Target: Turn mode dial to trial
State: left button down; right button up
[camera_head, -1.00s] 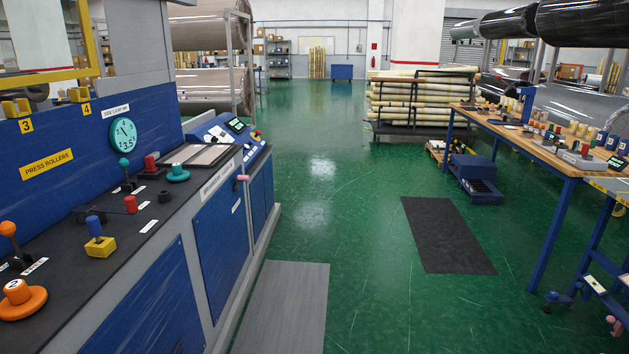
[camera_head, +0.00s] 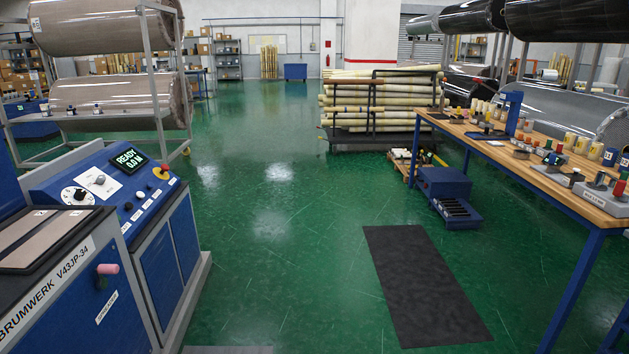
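A blue control console (camera_head: 124,209) stands at the left. On its sloped top are a round white dial with a dark knob (camera_head: 79,195) and a grey knob on a white plate (camera_head: 98,181). The lettering around both is too small to read, so I cannot tell which is the mode dial or where it points. A screen (camera_head: 130,160) beside them reads "READY 0.0 M". Neither of my grippers is in view.
A wooden workbench (camera_head: 540,165) fills the right side. Large wrapped rolls (camera_head: 105,25) hang behind the console.

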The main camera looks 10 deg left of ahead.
aim_at(101, 179)
jog(key=u, duration=0.15)
jog(key=i, duration=2.3)
jog(key=u, duration=1.85)
jog(key=i, duration=1.2)
jog(key=u, duration=1.1)
jog(key=i, duration=0.25)
jog(key=u, duration=0.15)
